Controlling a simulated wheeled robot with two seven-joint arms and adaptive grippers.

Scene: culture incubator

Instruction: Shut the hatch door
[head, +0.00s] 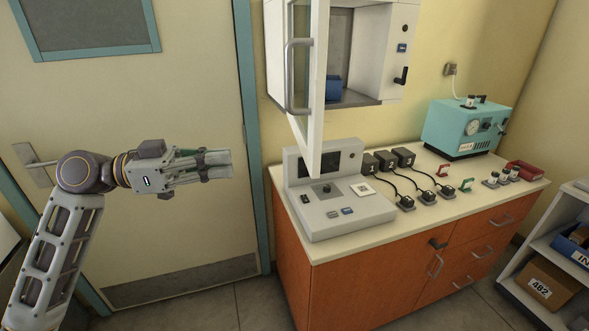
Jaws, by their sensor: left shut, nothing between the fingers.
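The hatch door (318,75) belongs to the white wall cabinet (391,50) above the counter. It stands wide open, swung out toward me, seen nearly edge-on, with a long grey handle (290,75) on its left face. The cabinet's inside shows a blue box (333,88). A dark latch (401,76) sits on the cabinet's right front. My left gripper (230,164) is shut and empty, pointing right, in front of the room door. In the picture it is left of and lower than the hatch door, apart from it. My right gripper is not in view.
The counter (445,205) below carries a grey control console (340,208), several black adapters with cables, and a teal machine (463,128). The console stands right under the hatch door. A shelf (545,245) with boxes is at the right. The floor at the lower left is clear.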

